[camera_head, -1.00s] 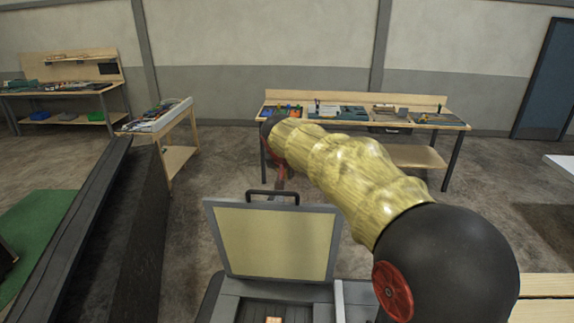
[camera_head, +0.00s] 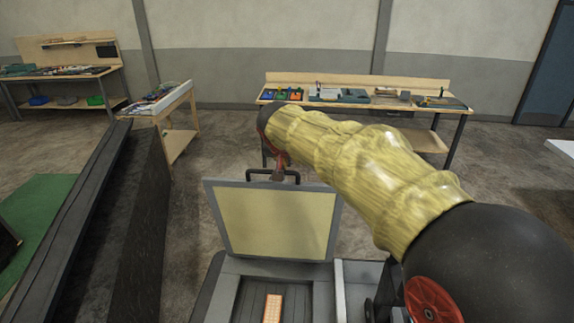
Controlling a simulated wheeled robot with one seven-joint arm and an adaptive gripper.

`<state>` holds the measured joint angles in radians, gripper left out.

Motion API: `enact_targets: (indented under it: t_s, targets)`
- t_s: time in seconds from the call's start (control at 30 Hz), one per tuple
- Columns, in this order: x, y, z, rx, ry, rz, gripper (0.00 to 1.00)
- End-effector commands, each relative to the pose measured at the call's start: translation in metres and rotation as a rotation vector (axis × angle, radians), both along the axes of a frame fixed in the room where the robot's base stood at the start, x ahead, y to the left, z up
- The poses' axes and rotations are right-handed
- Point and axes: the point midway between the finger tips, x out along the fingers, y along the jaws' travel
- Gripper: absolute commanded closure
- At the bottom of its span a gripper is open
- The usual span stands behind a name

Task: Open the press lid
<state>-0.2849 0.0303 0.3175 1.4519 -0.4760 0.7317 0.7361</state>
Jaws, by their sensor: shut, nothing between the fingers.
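The press lid (camera_head: 275,222) is a grey-framed panel with a pale yellow inner face. It stands raised and steeply tilted above the press base (camera_head: 232,268). A dark handle (camera_head: 256,172) sits on its top edge. Inside the base lies a small orange-and-cream gridded piece (camera_head: 272,307). My gripper (camera_head: 279,176) is at the end of my yellow-sleeved arm, right at the handle and partly hidden behind it. It is shut with nothing held. I cannot tell whether it touches the handle or lid.
A dark, long barrier (camera_head: 117,230) runs along the left of the press. A workbench (camera_head: 360,100) with trays stands behind, and a small side table (camera_head: 165,110) stands at the back left. Open floor (camera_head: 215,150) lies between the press and the workbench.

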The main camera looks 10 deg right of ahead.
Motion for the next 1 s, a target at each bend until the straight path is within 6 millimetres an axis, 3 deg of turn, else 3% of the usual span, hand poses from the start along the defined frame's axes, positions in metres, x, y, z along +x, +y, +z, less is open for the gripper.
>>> enact_targets:
  t_s: [0.03, 1.0]
  targets:
    - [-0.005, 0.002, -0.007, -0.001, -0.007, 0.001, 1.0]
    - [-0.075, 0.015, -0.022, -0.025, -0.132, 0.001, 1.0]
